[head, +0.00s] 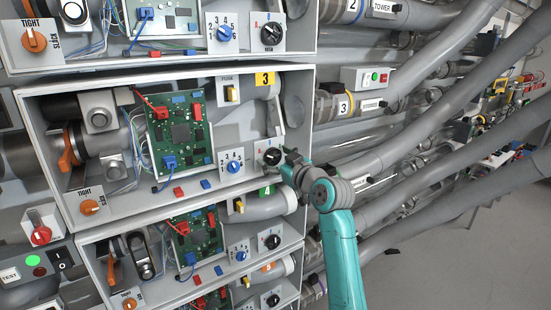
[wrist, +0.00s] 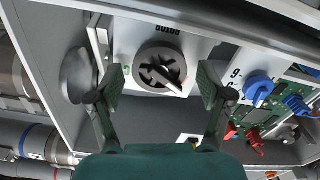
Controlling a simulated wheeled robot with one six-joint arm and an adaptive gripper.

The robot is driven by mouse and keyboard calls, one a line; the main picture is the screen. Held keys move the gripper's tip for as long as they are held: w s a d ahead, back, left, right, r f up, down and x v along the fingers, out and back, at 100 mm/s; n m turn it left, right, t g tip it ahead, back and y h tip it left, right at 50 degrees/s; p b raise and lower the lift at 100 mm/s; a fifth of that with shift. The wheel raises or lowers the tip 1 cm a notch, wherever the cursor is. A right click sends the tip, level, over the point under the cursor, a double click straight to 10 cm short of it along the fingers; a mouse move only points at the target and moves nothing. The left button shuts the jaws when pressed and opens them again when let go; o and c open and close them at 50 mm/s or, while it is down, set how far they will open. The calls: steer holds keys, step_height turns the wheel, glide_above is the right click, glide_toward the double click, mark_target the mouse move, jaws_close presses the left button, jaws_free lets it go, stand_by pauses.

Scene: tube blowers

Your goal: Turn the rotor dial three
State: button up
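Rotor dial three is a round black dial with a pale pointer line, on a white plate in the box marked 3. In the head view the dial (head: 271,157) sits at the box's lower right. In the wrist view the dial (wrist: 160,70) is at upper centre, under an upside-down ROTOR label. My gripper (head: 291,161) is right beside the dial in the head view. In the wrist view my gripper (wrist: 162,82) is open, with one finger on each side of the dial and visible gaps between. It holds nothing.
A blue numbered dial (head: 233,166) is just left of the rotor dial, with a green circuit board (head: 180,130) beyond it. A yellow switch (head: 232,94) is above. The box's right wall and grey tubes (head: 400,150) are close on the right. Similar boxes are above and below.

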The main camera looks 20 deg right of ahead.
steer(key=c, duration=1)
steer(key=shift+m, duration=0.3)
steer(key=m, duration=0.5)
steer(key=shift+d, duration=0.15)
steer(key=m, duration=0.6)
steer(key=shift+d, duration=0.1)
steer(key=o, duration=1.1)
steer(key=shift+o, duration=0.2)
